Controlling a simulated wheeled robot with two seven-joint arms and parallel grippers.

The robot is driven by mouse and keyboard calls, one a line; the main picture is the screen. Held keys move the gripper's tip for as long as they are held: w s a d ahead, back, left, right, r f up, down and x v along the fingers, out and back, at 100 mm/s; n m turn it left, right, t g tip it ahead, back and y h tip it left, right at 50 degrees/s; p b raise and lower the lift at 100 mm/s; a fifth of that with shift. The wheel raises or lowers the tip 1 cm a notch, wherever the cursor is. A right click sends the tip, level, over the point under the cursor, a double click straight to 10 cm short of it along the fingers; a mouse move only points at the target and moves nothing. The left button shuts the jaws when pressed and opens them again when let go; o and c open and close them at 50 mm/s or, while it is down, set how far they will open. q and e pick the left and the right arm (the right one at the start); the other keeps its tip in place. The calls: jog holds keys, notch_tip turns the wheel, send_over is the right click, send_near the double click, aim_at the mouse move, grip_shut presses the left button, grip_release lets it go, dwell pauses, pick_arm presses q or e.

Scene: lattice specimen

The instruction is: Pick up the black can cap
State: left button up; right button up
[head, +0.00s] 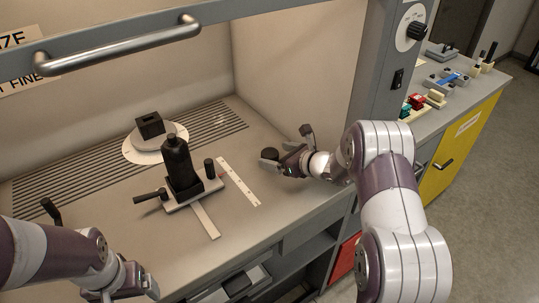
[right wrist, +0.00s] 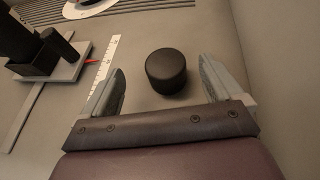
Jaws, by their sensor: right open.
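The black can cap (right wrist: 166,71) is a short, round, dark cylinder standing on the bench surface in the right wrist view. It also shows in the head view (head: 269,154), just off the tip of my right gripper. My right gripper (right wrist: 160,88) is open, with one finger on each side below the cap in the picture. The cap is beyond the fingertips or level with them, and no finger visibly touches it. In the head view my right gripper (head: 284,165) is low over the bench. My left gripper (head: 128,284) is at the bottom left, its fingers unclear.
A black bottle (head: 177,165) stands on a small fixture with a handle and a black post (head: 209,168). A white ruler strip (head: 239,182) lies between fixture and cap. A black block (head: 150,125) sits on a round disc behind. The hood's side wall rises at right.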

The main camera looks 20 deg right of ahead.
aim_at(272, 154)
jog(key=x, duration=0.2)
jog(key=p+x, duration=0.1)
jog(key=x, duration=0.3)
jog(key=shift+w+d+f, duration=0.15)
jog(key=shift+w+d, duration=0.1)
jog(key=shift+s, duration=0.15)
jog(key=shift+c, duration=0.8)
jog(key=c, duration=0.8)
